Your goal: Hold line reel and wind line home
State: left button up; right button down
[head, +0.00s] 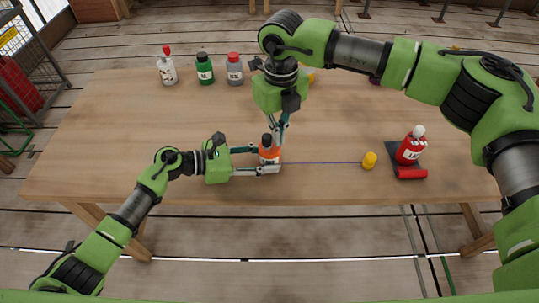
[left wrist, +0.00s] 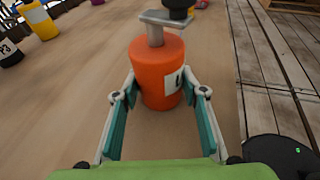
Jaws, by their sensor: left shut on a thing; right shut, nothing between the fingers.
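The orange line reel (head: 270,152) stands upright near the table's front edge. A grey crank with a black knob (head: 266,139) is on its top; both also show in the left wrist view, the reel (left wrist: 157,72) and the knob (left wrist: 180,9). My left gripper (head: 268,160) is shut on the reel's sides, from the left. A thin bluish line (head: 320,162) runs right from the reel along the table to a small yellow piece (head: 369,160). My right gripper (head: 278,130) points down, shut and empty, close to the knob. I cannot tell whether it touches.
At right a red bottle with a white cap (head: 411,147) stands on a dark mat (head: 393,158), with a red cylinder (head: 411,173) lying before it. White, green and grey bottles (head: 205,70) stand at the back left. The wooden table (head: 120,130) is clear at left.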

aim_at(266, 137)
jog(key=shift+s+a, duration=0.55)
jog(key=shift+a, duration=0.25)
dwell(0.6)
jog(key=shift+a, duration=0.4)
dwell(0.6)
jog(key=shift+a, duration=0.3)
jog(key=shift+w+a, duration=0.7)
jog(key=shift+a, duration=0.15)
dwell(1.1)
jog(key=shift+s+r, duration=0.1)
jog(key=shift+s, duration=0.15)
notch_tip(266, 137, up, 7)
dwell(0.9)
jog(key=shift+d, duration=0.1)
